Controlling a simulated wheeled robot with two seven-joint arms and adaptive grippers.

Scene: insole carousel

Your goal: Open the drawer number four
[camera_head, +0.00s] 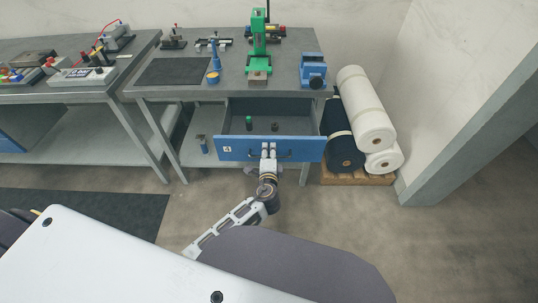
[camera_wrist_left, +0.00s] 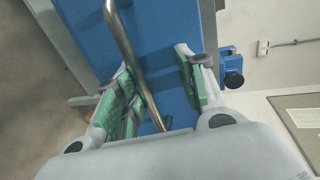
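The blue drawer (camera_head: 310,149) under the workbench is pulled out, with a small white label (camera_head: 227,149) reading 4 at its front left. Its interior shows from above. My left gripper (camera_head: 268,149) is at the middle of the drawer front, at the dark handle (camera_head: 285,155). In the left wrist view the metal handle bar (camera_wrist_left: 126,45) passes between the two fingers of the left gripper (camera_wrist_left: 154,65). The fingers stand apart; the bar is close to the left finger, with a gap to the right one. My right gripper is not in view.
A green item (camera_head: 249,122) and a small dark item (camera_head: 275,127) are inside the drawer. A green press (camera_head: 258,45) and blue vise (camera_head: 313,70) stand on the workbench. Fabric rolls (camera_head: 362,105) on a pallet stand just right of the drawer. Floor in front is clear.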

